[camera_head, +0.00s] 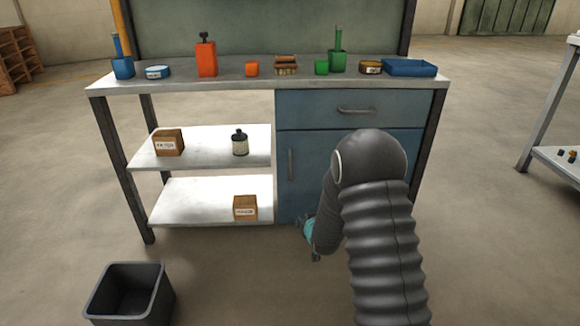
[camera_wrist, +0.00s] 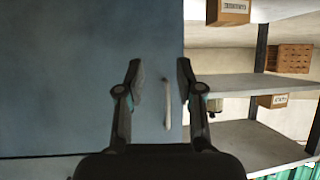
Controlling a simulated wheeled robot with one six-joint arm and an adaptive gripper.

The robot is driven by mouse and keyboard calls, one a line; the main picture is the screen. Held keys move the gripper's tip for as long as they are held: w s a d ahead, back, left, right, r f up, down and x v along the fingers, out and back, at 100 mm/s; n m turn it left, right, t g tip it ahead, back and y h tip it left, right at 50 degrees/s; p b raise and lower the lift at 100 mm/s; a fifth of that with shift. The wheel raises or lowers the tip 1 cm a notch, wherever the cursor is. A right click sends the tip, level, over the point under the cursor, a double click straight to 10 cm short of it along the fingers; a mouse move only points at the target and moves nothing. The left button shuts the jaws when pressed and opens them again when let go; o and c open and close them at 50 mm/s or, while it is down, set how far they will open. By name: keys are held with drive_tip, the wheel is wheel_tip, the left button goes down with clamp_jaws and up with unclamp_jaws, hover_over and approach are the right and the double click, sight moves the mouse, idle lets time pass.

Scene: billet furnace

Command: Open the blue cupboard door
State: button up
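The blue cupboard door (camera_head: 306,165) is under the drawer on the right side of the workbench and looks shut. Its upright grey handle (camera_head: 290,163) is near the door's left edge. In the wrist view the door (camera_wrist: 80,80) fills the left part, and the handle (camera_wrist: 167,103) shows between my two fingers, closer to the right one. My gripper (camera_wrist: 160,70) is open and holds nothing. In the head view my gripper (camera_head: 309,238) is low in front of the door, below the handle, partly hidden by my arm. I cannot tell its distance from the door.
The workbench top (camera_head: 190,82) carries a red bottle (camera_head: 206,58), a blue tray (camera_head: 409,68) and several small items. Open shelves (camera_head: 200,200) with boxes stand left of the door. A black bin (camera_head: 130,292) is on the floor at front left.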

sight(290, 165)
drive_tip(key=w+a+r+t+y, duration=0.1)
drive_tip(key=w+r+t, duration=0.15)
drive_tip(key=r, duration=0.35)
drive_tip(key=w+a+r+t, duration=0.1)
drive_tip(key=w+r+t, duration=0.15)
drive_tip(key=r, duration=0.35)
drive_tip(key=shift+t, duration=0.3)
drive_tip(key=w, duration=0.4)
drive_tip(key=w+a, duration=0.1)
drive_tip(key=w, duration=0.3)
drive_tip(key=w+a, duration=0.1)
drive_tip(key=w, duration=0.3)
drive_tip(key=shift+w+f, duration=0.2)
drive_tip(key=shift+f, duration=0.1)
drive_tip(key=shift+c, duration=0.3)
clamp_jaws()
